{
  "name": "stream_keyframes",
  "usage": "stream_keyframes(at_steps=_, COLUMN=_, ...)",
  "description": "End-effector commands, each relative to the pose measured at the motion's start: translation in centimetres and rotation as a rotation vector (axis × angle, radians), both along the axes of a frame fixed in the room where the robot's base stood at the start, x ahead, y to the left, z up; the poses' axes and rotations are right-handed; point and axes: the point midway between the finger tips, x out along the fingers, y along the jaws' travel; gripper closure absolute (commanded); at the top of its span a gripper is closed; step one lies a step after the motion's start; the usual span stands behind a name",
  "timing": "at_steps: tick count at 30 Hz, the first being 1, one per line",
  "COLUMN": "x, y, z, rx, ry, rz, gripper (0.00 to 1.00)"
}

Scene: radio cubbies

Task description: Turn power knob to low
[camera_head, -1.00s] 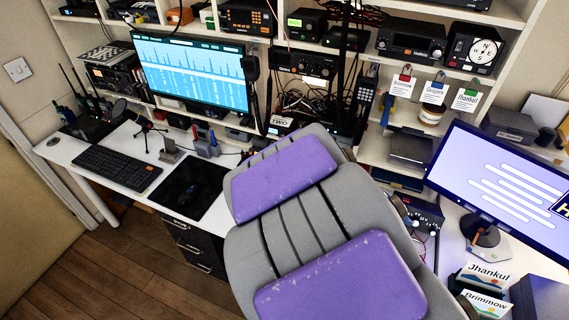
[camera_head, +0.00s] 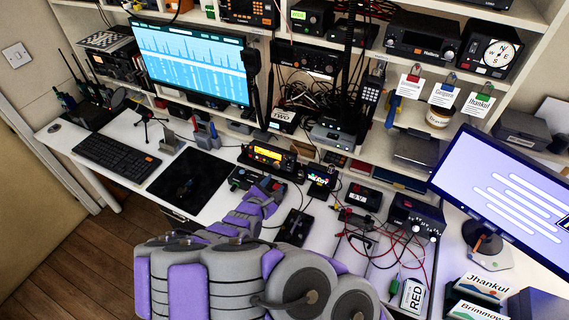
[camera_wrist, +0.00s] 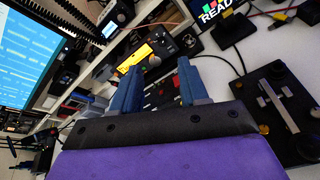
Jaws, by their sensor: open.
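I cannot tell which knob is the power knob. A black radio with a lit amber display (camera_head: 268,155) stands on the white desk; it also shows in the wrist view (camera_wrist: 152,54), with a round dark knob (camera_wrist: 187,42) on its front. A low dark box (camera_head: 246,178) lies in front of it, with small red and green parts seen between my fingers in the wrist view. My gripper (camera_wrist: 156,78) is open and empty, its two blue fingers pointing toward the box and radio. In the head view the grey and purple arm reaches over the desk, and the fingertips are hard to make out.
A black key device (camera_head: 294,227) is right of my gripper. A dark box with knobs (camera_head: 416,215) and tangled red and black cables lie farther right. A mouse mat (camera_head: 188,181) and keyboard (camera_head: 117,158) are left. A monitor (camera_head: 190,62) stands behind.

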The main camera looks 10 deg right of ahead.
Motion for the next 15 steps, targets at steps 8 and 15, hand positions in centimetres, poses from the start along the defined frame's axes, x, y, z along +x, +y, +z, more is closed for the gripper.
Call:
stream_keyframes(at_steps=8, x=0.0, y=1.0, z=-2.2, rx=-0.018, ry=0.049, rz=0.053, gripper=0.56)
stream_keyframes(at_steps=15, x=2.2, y=-0.4, z=-3.1, rx=-0.015, ry=0.044, rz=0.049, gripper=0.56)
